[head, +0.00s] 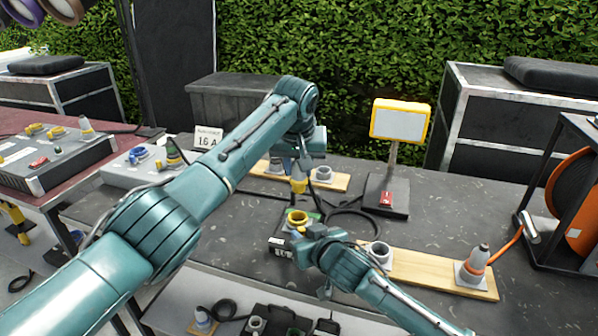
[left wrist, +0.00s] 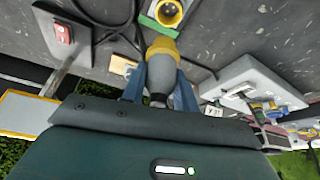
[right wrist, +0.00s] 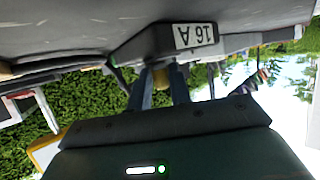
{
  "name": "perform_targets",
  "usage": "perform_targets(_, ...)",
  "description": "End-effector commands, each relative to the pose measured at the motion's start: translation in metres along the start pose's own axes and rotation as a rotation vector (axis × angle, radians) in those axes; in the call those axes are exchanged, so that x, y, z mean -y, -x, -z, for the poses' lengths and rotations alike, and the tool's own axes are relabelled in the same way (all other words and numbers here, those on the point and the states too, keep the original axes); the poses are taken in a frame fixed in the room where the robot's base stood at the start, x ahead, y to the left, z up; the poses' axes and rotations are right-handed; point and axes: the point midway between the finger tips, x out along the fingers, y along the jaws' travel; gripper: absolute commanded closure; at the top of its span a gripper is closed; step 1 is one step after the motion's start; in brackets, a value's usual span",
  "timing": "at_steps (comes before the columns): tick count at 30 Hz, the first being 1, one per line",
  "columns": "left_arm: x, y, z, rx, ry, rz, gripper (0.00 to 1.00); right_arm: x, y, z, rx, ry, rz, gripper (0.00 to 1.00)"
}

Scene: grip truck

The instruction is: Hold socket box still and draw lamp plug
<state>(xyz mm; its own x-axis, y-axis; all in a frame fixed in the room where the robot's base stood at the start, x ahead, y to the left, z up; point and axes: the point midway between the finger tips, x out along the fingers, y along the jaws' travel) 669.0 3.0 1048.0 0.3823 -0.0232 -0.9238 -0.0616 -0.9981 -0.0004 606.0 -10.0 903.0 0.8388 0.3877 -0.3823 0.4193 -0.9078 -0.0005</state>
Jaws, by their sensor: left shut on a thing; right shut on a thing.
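My left gripper (head: 299,172) is shut on the lamp plug (head: 299,186), grey with a yellow end. In the left wrist view the plug (left wrist: 161,70) sits between the two fingers, yellow end toward the socket. The plug is apart from and above the yellow socket (head: 297,217) of the dark socket box (head: 277,243). The open socket (left wrist: 168,12) shows in the left wrist view. My right gripper (head: 303,248) is shut on the socket box at its near side. In the right wrist view the box (right wrist: 150,45) carries a "16 A" label. The lamp (head: 400,121) has a yellow frame.
The lamp's dark base (head: 386,210) has a red switch. A wooden board (head: 420,268) with grey sockets and an orange-cabled plug (head: 476,262) lies to the right. Another board (head: 335,181) lies behind. Black cable loops lie on the dark table. An orange reel (head: 572,205) stands far right.

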Motion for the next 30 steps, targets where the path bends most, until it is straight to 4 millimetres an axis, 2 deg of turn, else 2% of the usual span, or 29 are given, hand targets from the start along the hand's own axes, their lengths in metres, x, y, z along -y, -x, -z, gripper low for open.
perform_targets(2,0.0,0.0,0.0,-0.001,0.0,0.0,0.96,0.003,0.0,-0.001,0.001,0.0,0.006,1.0)
perform_targets(3,0.0,0.0,0.0,-0.001,0.0,0.0,0.96,0.003,0.0,-0.001,0.001,0.0,0.006,0.77)
perform_targets(11,0.0,0.0,0.0,-0.001,0.0,0.0,0.96,0.001,0.0,-0.001,0.001,0.0,0.002,0.55)
perform_targets(22,0.0,0.0,0.0,-0.001,0.0,0.0,0.96,0.0,0.006,0.0,0.0,0.0,0.001,0.54)
perform_targets(26,0.0,0.0,0.0,-0.001,0.0,0.0,0.96,0.0,0.022,-0.001,0.0,-0.001,0.002,0.54)
perform_targets(30,0.0,0.0,0.0,-0.001,0.0,0.0,0.96,0.0,0.048,-0.002,0.001,0.0,0.002,0.54)
